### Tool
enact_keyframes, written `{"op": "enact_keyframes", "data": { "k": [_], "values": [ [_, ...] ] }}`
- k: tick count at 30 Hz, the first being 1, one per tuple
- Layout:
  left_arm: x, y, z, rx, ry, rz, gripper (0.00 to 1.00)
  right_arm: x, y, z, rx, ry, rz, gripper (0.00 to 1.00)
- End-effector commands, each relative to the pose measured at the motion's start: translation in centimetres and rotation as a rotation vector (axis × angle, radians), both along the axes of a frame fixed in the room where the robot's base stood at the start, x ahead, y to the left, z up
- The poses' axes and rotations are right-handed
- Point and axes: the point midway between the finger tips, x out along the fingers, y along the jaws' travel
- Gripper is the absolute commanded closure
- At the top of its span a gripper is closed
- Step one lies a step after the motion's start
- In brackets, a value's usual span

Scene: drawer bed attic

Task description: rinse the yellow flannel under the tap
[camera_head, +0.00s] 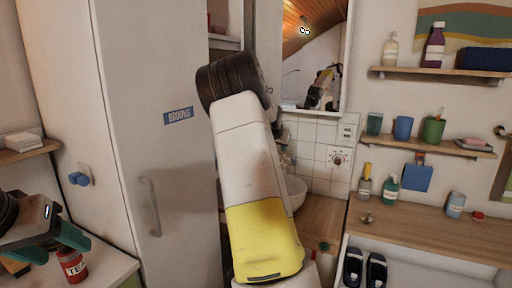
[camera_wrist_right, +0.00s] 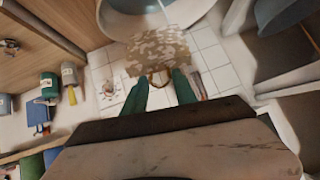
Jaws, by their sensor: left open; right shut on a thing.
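In the right wrist view, my right gripper (camera_wrist_right: 160,82) is shut on a mottled tan-and-white cloth (camera_wrist_right: 158,52), which looks like the flannel. The cloth spreads out beyond the teal fingertips, in front of the white basin (camera_wrist_right: 185,12); I cannot tell whether it touches it. In the head view, my right arm hides the right gripper and cloth. The basin also shows there (camera_head: 297,192), partly behind the arm. A grey fitting (camera_head: 284,135) beside the arm may be the tap. My left gripper (camera_head: 52,243) is open and empty at the lower left.
A red tea tin (camera_head: 73,265) stands close by the left gripper. A tall pale cupboard (camera_head: 150,90) is left of my right arm. Shelves (camera_head: 440,74) with bottles and cups hang at right, above a wooden counter (camera_head: 410,225) holding more bottles.

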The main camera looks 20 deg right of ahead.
Motion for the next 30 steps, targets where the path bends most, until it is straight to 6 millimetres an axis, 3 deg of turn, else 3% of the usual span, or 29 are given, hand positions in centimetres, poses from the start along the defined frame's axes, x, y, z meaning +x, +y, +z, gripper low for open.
{"op": "enact_keyframes", "data": {
  "k": [18, 30],
  "values": [
    [0.0, 0.0, 0.0, 0.0, 0.0, 0.0, 0.43, 4.9, -2.9, -1.2, 0.0, 0.002, 0.0, 0.86],
    [0.0, 0.0, 0.0, 0.0, 0.0, 0.0, 0.43, 5.7, -3.3, -1.4, 0.001, 0.001, 0.0, 0.86]
  ]
}}
